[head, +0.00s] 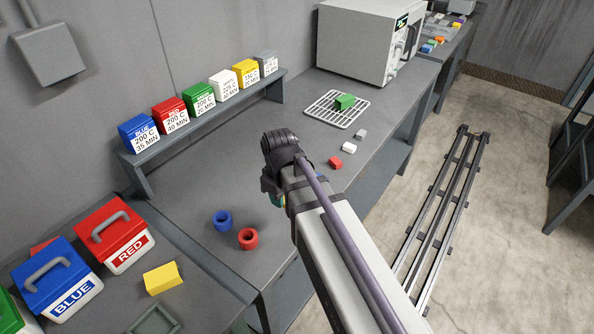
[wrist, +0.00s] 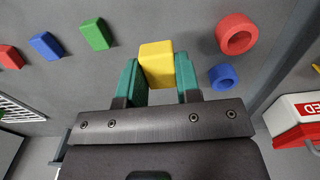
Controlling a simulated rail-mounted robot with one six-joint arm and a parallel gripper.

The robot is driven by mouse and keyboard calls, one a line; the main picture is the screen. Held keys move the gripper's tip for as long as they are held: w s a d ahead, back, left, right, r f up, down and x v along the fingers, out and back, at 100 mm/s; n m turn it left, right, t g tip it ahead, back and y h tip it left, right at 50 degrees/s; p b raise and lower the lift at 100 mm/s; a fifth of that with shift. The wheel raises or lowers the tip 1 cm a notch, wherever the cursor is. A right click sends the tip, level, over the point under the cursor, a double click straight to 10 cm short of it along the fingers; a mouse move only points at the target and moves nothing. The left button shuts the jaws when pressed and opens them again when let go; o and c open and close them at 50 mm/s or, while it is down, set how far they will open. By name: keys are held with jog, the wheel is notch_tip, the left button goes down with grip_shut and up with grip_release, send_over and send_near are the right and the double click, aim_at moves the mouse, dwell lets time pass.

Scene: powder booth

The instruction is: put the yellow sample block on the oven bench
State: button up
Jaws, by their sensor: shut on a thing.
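My gripper (wrist: 157,82) is shut on a yellow block (wrist: 156,62), held between its two teal fingers in the wrist view. In the head view my gripper (head: 279,200) is mostly hidden behind my arm, with only a little teal and yellow showing. It is over the grey oven bench (head: 200,190), left of its middle. Whether the held block touches the bench cannot be told. Another yellow block (head: 162,278) lies on the nearer left bench, beside the red tub. The oven (head: 368,40) stands at the bench's far end.
A blue ring (head: 222,220) and a red ring (head: 248,239) lie near my gripper. Red (head: 335,162), white (head: 349,147) and grey (head: 360,134) blocks lie farther along. A green block (head: 345,102) sits on a wire rack (head: 322,112). A shelf (head: 200,130) of labelled boxes lines the wall.

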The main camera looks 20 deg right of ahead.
aim_at(283, 222)
notch_tip(283, 222, down, 10)
jog(key=b, duration=0.8)
jog(key=shift+r, duration=0.55)
jog(key=shift+f, duration=0.25)
jog(key=o, duration=1)
jog(key=shift+c, duration=0.2)
notch_tip(283, 222, up, 13)
jog(key=p, duration=1.2)
jog(key=shift+f+p, duration=0.1)
jog(key=shift+p, duration=0.3)
jog(key=s+m, duration=0.6)
jog(key=shift+s+f+m, duration=0.15)
jog(key=shift+f+m, duration=0.05)
jog(key=shift+m, duration=0.1)
